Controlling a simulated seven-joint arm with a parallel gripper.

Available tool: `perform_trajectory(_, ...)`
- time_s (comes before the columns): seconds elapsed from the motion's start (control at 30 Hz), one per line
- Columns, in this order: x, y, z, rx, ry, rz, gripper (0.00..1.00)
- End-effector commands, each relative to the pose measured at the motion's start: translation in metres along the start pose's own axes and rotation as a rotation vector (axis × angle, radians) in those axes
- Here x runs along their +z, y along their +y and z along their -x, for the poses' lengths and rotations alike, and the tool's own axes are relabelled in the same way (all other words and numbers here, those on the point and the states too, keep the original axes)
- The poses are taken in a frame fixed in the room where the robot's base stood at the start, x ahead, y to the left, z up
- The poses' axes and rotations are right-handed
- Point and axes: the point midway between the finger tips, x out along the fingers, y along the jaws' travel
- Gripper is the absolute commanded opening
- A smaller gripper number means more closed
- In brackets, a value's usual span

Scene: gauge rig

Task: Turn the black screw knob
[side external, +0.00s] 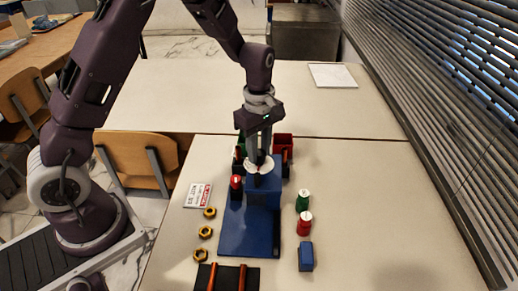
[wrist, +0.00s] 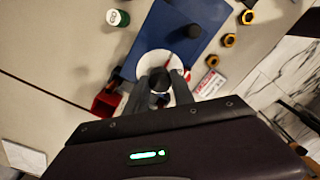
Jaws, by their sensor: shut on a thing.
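The black screw knob (wrist: 159,80) sits over a white round dial (wrist: 178,60) in the wrist view. My gripper (wrist: 159,90) is shut on the knob, a finger on each side of it. In the side view my gripper (side external: 260,152) points straight down onto the white dial (side external: 254,168), on top of a blue block (side external: 263,187). The block stands on a blue base plate (side external: 245,235). The fingers hide much of the knob, and its turn angle cannot be read.
Yellow nuts (side external: 204,232) and a white-and-red label (side external: 197,196) lie left of the plate. A green can (side external: 303,200), a red can (side external: 305,223) and a small blue block (side external: 306,256) stand right. A red bin (side external: 284,144) is behind.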

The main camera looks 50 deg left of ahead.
Motion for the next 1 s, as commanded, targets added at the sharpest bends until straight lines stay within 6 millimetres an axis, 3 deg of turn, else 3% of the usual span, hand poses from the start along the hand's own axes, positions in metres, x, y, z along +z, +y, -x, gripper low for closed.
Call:
perform_trajectory(0.27,-0.0002,0.0005,0.0007,0.002,-0.001,-0.136,0.0)
perform_trajectory(1.0,-0.0003,0.0008,0.0012,0.003,0.001,-0.831,0.0)
